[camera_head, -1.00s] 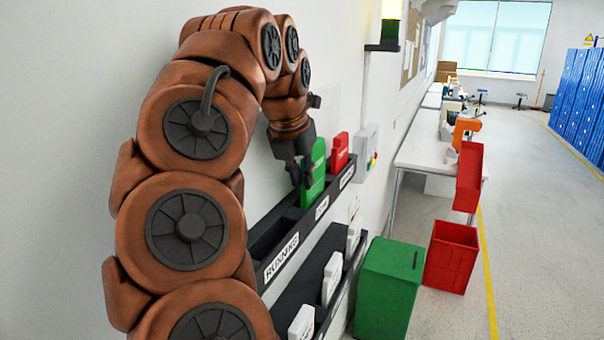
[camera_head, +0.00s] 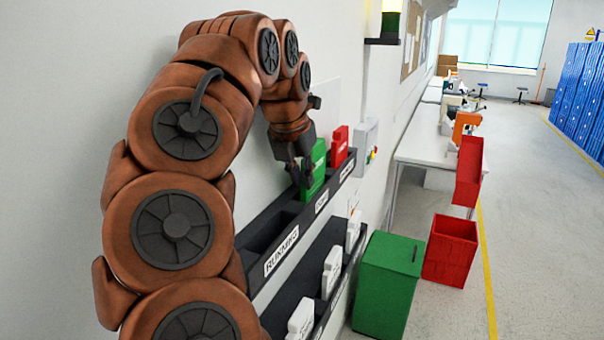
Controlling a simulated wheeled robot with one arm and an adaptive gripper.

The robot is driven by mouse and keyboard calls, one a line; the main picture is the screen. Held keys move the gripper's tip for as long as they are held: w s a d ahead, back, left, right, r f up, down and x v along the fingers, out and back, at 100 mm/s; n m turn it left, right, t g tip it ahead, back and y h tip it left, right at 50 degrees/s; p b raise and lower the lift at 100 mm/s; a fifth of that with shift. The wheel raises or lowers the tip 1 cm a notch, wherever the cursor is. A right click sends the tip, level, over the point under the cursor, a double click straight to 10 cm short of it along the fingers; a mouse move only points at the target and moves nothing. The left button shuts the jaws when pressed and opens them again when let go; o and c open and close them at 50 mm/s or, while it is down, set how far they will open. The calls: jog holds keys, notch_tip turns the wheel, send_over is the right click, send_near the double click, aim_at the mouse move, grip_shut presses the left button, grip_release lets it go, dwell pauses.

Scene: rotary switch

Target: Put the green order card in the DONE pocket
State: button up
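The green order card (camera_head: 315,172) stands upright at the middle pocket of the upper wall rack, behind a small label (camera_head: 322,201) that is too small to read surely. Its lower end is hidden by the rack's front. My gripper (camera_head: 306,172) points down at the card's left side, with its dark fingers at the card's upper part. It appears shut on the card, though the far finger is mostly hidden.
A red card (camera_head: 339,147) stands in the pocket beyond. The nearer pocket, labelled RUNNING (camera_head: 282,250), looks empty. White cards (camera_head: 331,272) stand in the lower rack. A green bin (camera_head: 388,285) and a red bin (camera_head: 450,250) stand on the floor to the right.

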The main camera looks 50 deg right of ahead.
jog(key=o, duration=0.4)
jog(key=shift+r, duration=0.15)
jog(key=v, duration=0.8)
jog(key=shift+w+d+r, duration=0.1)
jog(key=shift+r, duration=0.15)
dwell(0.6)
